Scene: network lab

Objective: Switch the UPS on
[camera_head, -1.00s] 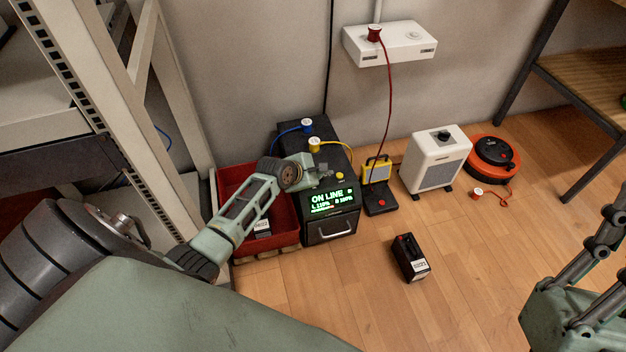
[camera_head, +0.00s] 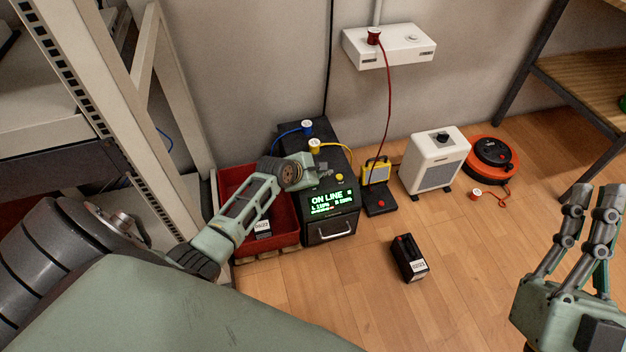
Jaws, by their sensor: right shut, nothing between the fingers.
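The UPS is a black box (camera_head: 345,213) on the floor, with a lit green display (camera_head: 330,203) that reads "ON LINE" above smaller, hard-to-read figures. A handle is on its front, and a yellow button (camera_head: 339,177) is on its top. A blue plug (camera_head: 307,127) and a yellow plug (camera_head: 315,145) stand on top with cables. My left gripper (camera_head: 316,171) is just over the UPS top, left of the yellow button; its fingers are too small to judge, and contact is unclear. My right gripper (camera_head: 596,192) is at the right edge, shut and empty, fingers pointing up, far from the UPS.
A red bin (camera_head: 284,239) stands left of the UPS. A yellow lamp-like device (camera_head: 377,171), a white heater-like box (camera_head: 436,160) and an orange cable reel (camera_head: 493,160) stand to its right. A small black battery (camera_head: 408,258) lies in front. A white wall box (camera_head: 390,45) holds a red plug.

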